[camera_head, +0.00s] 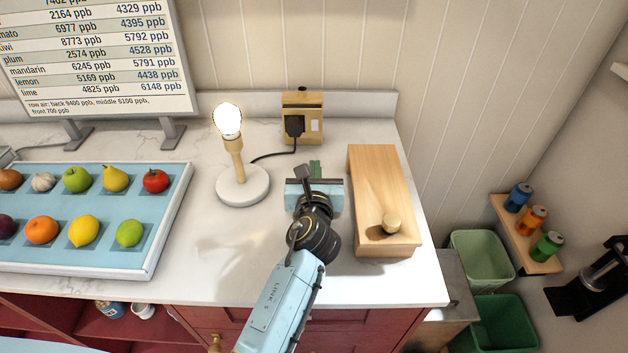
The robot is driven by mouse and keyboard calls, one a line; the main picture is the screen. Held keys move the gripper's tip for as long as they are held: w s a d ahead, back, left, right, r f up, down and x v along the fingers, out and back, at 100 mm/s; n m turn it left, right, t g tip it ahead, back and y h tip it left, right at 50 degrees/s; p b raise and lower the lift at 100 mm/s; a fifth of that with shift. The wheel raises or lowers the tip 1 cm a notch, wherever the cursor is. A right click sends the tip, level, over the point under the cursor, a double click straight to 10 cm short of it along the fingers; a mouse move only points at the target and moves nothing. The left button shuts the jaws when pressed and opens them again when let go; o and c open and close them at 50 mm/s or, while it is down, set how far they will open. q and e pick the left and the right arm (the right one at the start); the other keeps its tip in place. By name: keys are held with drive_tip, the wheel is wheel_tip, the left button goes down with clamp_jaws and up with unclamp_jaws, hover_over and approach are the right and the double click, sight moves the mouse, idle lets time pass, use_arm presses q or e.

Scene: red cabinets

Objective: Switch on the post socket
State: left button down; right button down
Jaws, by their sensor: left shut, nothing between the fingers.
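The post socket (302,104) is a brass-coloured box standing at the back of the white counter, against the low backsplash. A black plug (294,126) sits in its left part, and a small pale switch (315,126) shows on its right part. A black cord runs from the plug to a lamp (234,160) with a round white base, whose bulb is glowing. My left gripper (315,168) is shut and empty over the counter, in front of the socket and apart from it in the picture. Its wrist hides part of the counter. My right gripper is not in view.
A wooden box with a round knob (378,185) lies close to the right of my left gripper. A blue fruit tray (160,235) and a data board (105,55) are at the left. Green bins (482,255) stand beyond the counter's right edge.

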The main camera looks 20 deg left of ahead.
use_arm(q)
drive_tip(key=shift+f+v, duration=0.2)
drive_tip(key=shift+v, duration=0.75)
drive_tip(key=shift+f+v, duration=0.25)
drive_tip(key=shift+v, duration=0.65)
